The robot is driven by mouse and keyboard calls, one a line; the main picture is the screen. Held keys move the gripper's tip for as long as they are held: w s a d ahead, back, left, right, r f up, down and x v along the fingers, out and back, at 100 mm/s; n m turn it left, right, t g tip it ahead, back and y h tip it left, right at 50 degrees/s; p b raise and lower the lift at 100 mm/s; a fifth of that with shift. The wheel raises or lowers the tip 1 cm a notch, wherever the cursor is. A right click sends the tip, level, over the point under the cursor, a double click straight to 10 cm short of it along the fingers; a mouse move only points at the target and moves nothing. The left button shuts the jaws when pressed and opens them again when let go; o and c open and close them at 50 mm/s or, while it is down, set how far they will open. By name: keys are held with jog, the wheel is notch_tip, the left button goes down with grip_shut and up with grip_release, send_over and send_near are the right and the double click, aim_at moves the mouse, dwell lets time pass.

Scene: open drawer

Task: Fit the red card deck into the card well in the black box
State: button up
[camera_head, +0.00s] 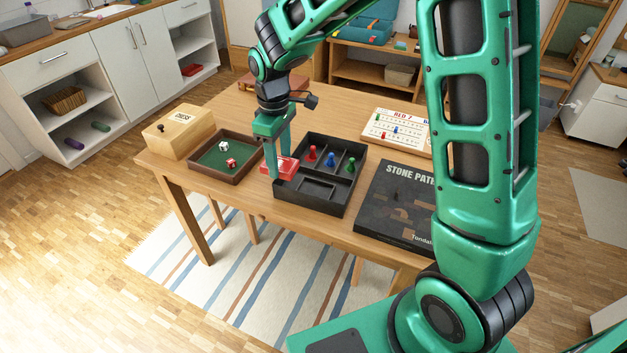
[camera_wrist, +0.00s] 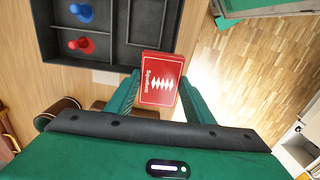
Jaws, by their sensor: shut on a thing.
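The red card deck (camera_head: 287,165) is gripped in my gripper (camera_head: 274,172) at the left edge of the black box (camera_head: 345,205). In the wrist view the deck (camera_wrist: 160,72), with white print, sits between the two green fingers of my gripper (camera_wrist: 158,92). The deck's far end is close to the wall of the black box (camera_wrist: 112,50); I cannot tell whether they touch. A red, a blue and a green pawn stand in the box's back compartments. The front compartments (camera_head: 318,189) look empty; which is the card well is not marked.
A black game box (camera_head: 393,212) lies to the right and a white number board (camera_head: 398,128) at the back right.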

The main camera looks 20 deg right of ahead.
send_over(315, 193)
jog(key=f, duration=0.5)
jog(key=shift+w+d+f, duration=0.15)
jog(key=shift+w+d, duration=0.05)
jog(key=shift+w, duration=0.2)
notch_tip(315, 193, down, 4)
jog(key=shift+r, duration=0.2)
jog(key=shift+c, duration=0.5)
jog(key=shift+s+f, duration=0.15)
jog(key=shift+c, duration=0.6)
jog(key=o, duration=1.3)
jog(key=shift+s+a+f, duration=0.1)
jog(key=shift+a, duration=0.1)
jog(key=shift+a+r, duration=0.1)
jog(key=shift+r, duration=0.15)
jog(key=r, duration=1.1)
jog(key=shift+w+d+r, duration=0.25)
jog(key=shift+r, duration=0.15)
